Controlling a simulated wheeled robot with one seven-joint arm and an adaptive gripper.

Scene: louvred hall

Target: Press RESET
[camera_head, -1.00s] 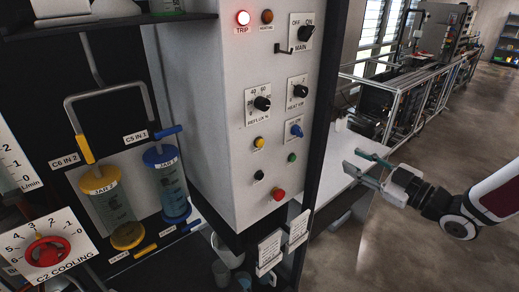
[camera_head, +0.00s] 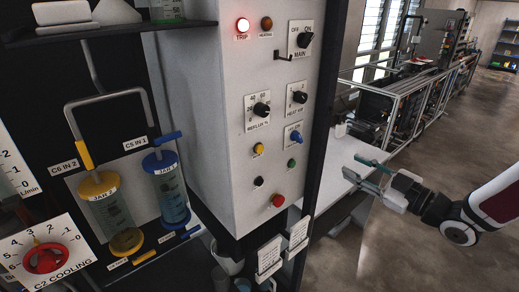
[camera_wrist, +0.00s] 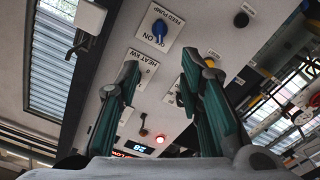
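The grey control panel (camera_head: 225,140) carries several buttons. A yellow (camera_head: 258,149), a green (camera_head: 291,163), a black (camera_head: 259,182) and a red button (camera_head: 278,200) sit on its lower half. A black button (camera_wrist: 241,19) shows at upper right there.
The blue feed pump knob (camera_head: 295,138), heat knob (camera_head: 299,97), reflux knob (camera_head: 261,109) and MAIN switch (camera_head: 305,40) stick out of the panel. A dark post (camera_head: 329,110) edges it. A white bench (camera_head: 338,168) lies behind my gripper. Jars (camera_head: 167,188) stand at left.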

